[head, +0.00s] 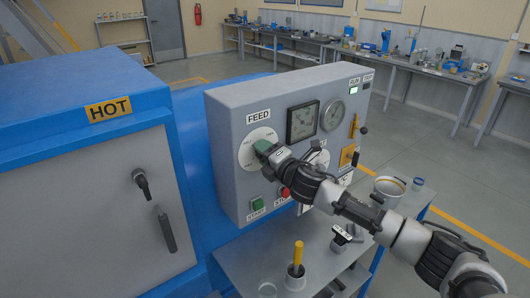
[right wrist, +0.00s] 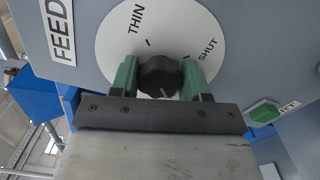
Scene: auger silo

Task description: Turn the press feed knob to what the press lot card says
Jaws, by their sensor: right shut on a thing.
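The round white feed dial (head: 245,158) is on the front of the grey control panel, under a FEED label (head: 258,115). In the right wrist view the dial (right wrist: 115,40) reads THIN and SHUT; other words are hidden. The dark feed knob (right wrist: 159,72) sits at its centre, with a small pale mark near its lower edge in that view. My right gripper (head: 263,148) is on the knob, its green fingers (right wrist: 160,78) shut on either side of it. My left gripper is out of view. I cannot make out a readable press lot card.
Green start (head: 257,203) and red stop (head: 285,192) buttons sit below the dial. Two gauges (head: 302,121) are to its right. A blue HOT cabinet (head: 80,200) stands at left. A grey table (head: 245,255) below holds a cup with a yellow-handled tool (head: 298,258).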

